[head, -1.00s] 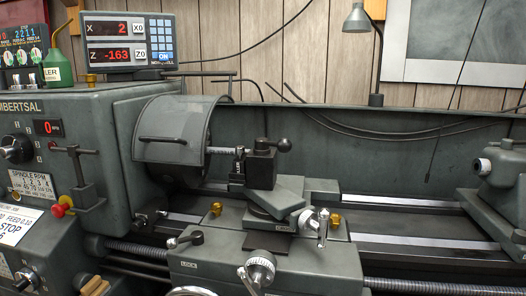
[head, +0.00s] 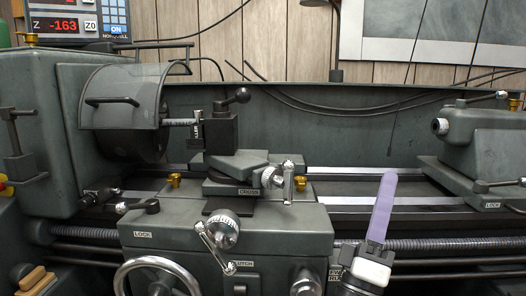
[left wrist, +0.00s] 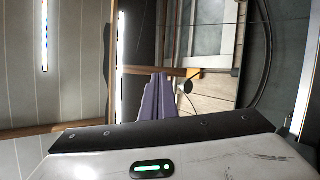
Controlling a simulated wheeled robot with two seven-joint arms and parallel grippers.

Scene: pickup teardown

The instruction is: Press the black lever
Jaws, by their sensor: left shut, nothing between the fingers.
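Several dark levers show on the lathe in the head view, and I cannot tell which one the task names. One with a black ball knob (head: 241,95) sits on top of the tool post. A short black-ended lever (head: 138,206) lies at the carriage's left side, and an upright dark lever (head: 16,135) is on the headstock at far left. My left gripper (head: 387,182) points up, its purple fingers shut and empty, in front of the bed to the right of the carriage. It touches no lever that I can see. In the left wrist view the fingers (left wrist: 157,85) lie together.
The carriage (head: 270,228) carries cranks and a handwheel (head: 152,268) at the front. The tailstock (head: 480,140) stands at right. The chuck guard (head: 120,90) is at left. A lead screw (head: 430,243) runs along the bed. Open space lies above the bed between carriage and tailstock.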

